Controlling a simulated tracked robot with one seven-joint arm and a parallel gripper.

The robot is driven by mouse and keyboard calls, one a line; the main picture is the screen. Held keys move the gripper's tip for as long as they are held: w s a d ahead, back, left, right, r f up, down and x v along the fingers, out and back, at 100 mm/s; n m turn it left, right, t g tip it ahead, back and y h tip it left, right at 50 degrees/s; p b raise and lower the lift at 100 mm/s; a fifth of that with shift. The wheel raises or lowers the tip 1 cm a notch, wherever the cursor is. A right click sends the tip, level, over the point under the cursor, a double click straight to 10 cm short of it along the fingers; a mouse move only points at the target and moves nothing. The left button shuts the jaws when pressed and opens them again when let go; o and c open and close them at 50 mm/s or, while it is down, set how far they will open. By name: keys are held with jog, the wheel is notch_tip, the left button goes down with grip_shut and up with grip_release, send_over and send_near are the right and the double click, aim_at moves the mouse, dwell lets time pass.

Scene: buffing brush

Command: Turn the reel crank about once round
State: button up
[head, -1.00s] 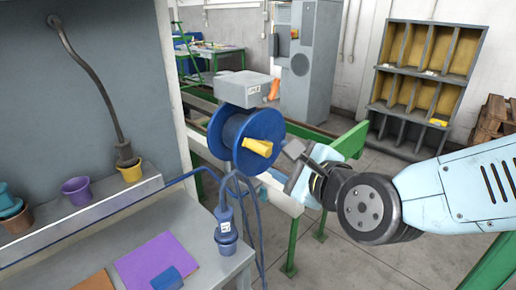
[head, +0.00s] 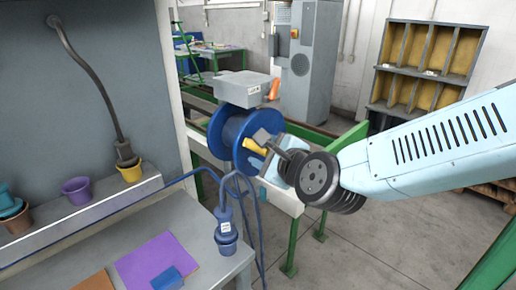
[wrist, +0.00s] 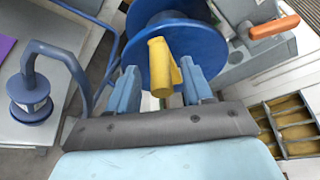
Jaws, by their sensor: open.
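The blue reel (head: 230,132) stands upright on a stand past the bench's right edge, below a grey box. Its yellow crank handle (head: 254,146) sticks out of the front face toward me, partly covered by my gripper in the head view. In the wrist view the yellow handle (wrist: 162,66) stands between the two blue fingers of my gripper (wrist: 159,90). The fingers are open, one on each side, with a gap showing at the left finger. At the right finger I cannot tell whether it touches. The reel (wrist: 165,20) lies just beyond the fingertips.
A grey box (head: 246,89) with an orange lever (head: 275,88) sits above the reel. The bench holds a purple sheet (head: 157,260) and a blue block (head: 167,279). Pigeonhole shelves (head: 426,68) stand behind.

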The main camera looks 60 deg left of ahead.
jog(key=shift+x, duration=1.5)
grip_shut()
